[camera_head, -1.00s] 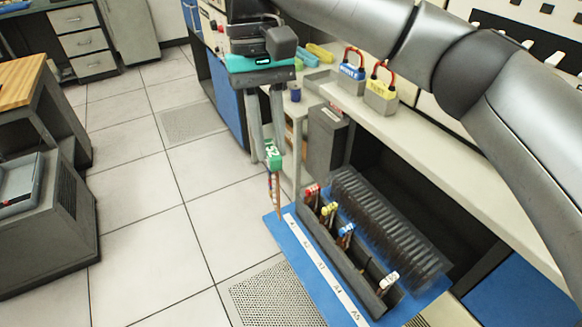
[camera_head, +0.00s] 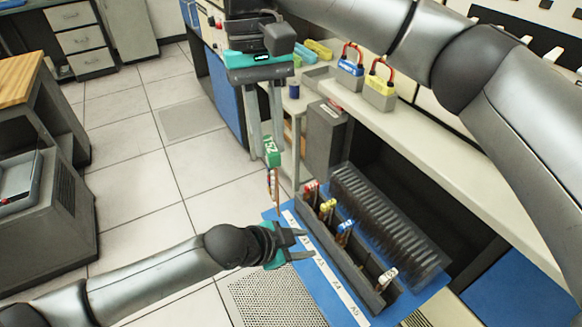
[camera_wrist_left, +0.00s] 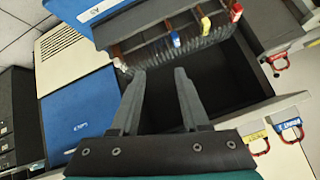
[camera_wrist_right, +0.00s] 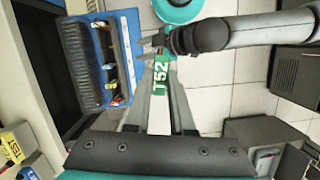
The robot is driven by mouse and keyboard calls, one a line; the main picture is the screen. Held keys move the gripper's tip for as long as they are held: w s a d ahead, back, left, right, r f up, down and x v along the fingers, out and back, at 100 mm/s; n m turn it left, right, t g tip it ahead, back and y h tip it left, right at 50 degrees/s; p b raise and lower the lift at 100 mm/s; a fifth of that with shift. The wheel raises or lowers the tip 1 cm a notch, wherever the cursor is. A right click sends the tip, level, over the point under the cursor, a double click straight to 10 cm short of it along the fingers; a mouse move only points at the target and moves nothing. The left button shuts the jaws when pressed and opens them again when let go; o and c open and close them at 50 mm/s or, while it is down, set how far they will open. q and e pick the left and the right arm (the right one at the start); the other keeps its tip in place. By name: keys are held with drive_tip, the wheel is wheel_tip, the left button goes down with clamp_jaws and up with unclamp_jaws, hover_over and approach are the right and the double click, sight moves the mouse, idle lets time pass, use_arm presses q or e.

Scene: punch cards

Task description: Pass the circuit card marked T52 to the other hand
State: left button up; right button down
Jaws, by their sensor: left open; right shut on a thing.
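The circuit card marked T52 (camera_head: 271,152) has a green label end and hangs down, roughly upright, from my right gripper (camera_head: 265,145), which is shut on that end. The card's lower strip is over the floor, left of the rack. In the right wrist view the T52 label (camera_wrist_right: 161,79) shows between the fingers. My left gripper (camera_head: 303,245) is open and empty, below and right of the card and apart from it, over the blue tray's numbered strip. The left wrist view shows its spread fingers (camera_wrist_left: 160,76) with nothing between them.
A blue tray (camera_head: 438,294) holds a dark rack with red, yellow, blue and white-ended cards, and a ribbed dark block (camera_head: 388,222). Blue (camera_head: 351,70) and yellow (camera_head: 380,88) padlocks stand on the bench. Open floor (camera_head: 130,190) lies left of the tray.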

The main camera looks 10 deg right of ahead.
use_arm(q)
drive_tip(key=s+r+m+g+y, duration=0.1)
drive_tip(key=s+r+m+g, duration=0.15)
drive_tip(key=s, duration=0.25)
drive_tip(key=s+r+m+g, duration=0.1)
drive_tip(key=s+r+m, duration=0.2)
drive_tip(key=s, duration=0.2)
wheel_tip(320, 180, up, 23)
drive_tip(key=m+t+y, duration=0.8)
drive_tip(key=m+y, duration=0.1)
drive_tip(key=m, duration=0.3)
hover_over(273, 174)
drive_tip(key=s+d, duration=0.2)
drive_tip(key=s, duration=0.4)
drive_tip(key=shift+n, duration=0.25)
drive_tip(key=shift+x, duration=5.7)
drive_tip(key=shift+a, duration=0.15)
drive_tip(key=shift+r, duration=0.1)
clamp_jaws()
use_arm(e)
drive_tip(key=c, duration=0.7)
unclamp_jaws()
